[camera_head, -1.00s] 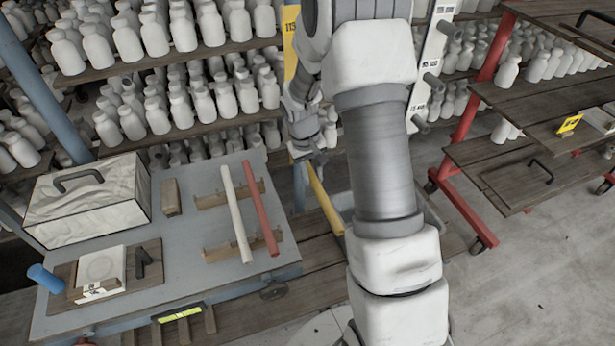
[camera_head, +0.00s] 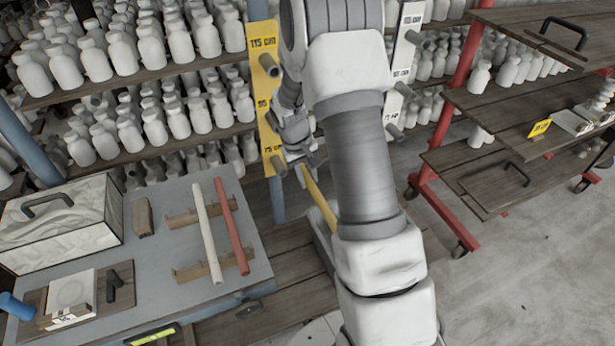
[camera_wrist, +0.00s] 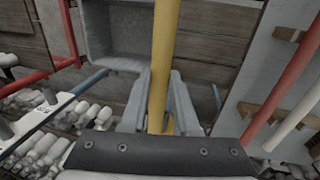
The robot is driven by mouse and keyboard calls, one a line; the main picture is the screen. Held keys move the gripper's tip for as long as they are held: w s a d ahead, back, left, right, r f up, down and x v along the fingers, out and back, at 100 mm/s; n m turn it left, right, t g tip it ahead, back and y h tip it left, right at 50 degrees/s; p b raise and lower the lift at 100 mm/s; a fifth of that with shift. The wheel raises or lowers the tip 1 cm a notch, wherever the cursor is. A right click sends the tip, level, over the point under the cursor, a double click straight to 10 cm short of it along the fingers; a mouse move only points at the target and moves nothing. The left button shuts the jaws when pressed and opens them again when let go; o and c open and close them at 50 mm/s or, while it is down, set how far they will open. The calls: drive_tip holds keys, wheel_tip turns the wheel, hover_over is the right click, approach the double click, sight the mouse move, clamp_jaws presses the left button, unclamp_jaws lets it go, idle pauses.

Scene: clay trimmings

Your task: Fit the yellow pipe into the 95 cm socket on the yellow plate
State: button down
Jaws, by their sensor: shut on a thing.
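The yellow pipe (camera_head: 319,199) is held by my gripper (camera_head: 298,160) and slants down to the right, its lower part passing behind my arm. In the wrist view, the pipe (camera_wrist: 165,55) runs up between the two fingers of my gripper (camera_wrist: 163,100), which is shut on it. The yellow plate (camera_head: 263,88) stands upright just left of my gripper. It has dark stub sockets and height labels; the top one reads 115 cm. The middle label is small and partly hidden. The pipe's upper end is near the plate's lower part; I cannot tell if they touch.
A white plate (camera_head: 402,58) with several stub sockets stands right of my arm. A grey table (camera_head: 160,205) holds a white pipe (camera_head: 207,230) and a red pipe (camera_head: 233,225) on wooden rests. A grey bin (camera_wrist: 112,35) is below. Bottle shelves stand behind.

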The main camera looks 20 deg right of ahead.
drive_tip(key=shift+w, duration=2.9)
drive_tip(key=shift+b, duration=0.35)
drive_tip(key=shift+w, duration=4.1)
drive_tip(key=shift+w, duration=0.35)
drive_tip(key=shift+w+p, duration=0.3)
drive_tip(key=shift+w, duration=0.3)
drive_tip(key=c, duration=0.6)
unclamp_jaws()
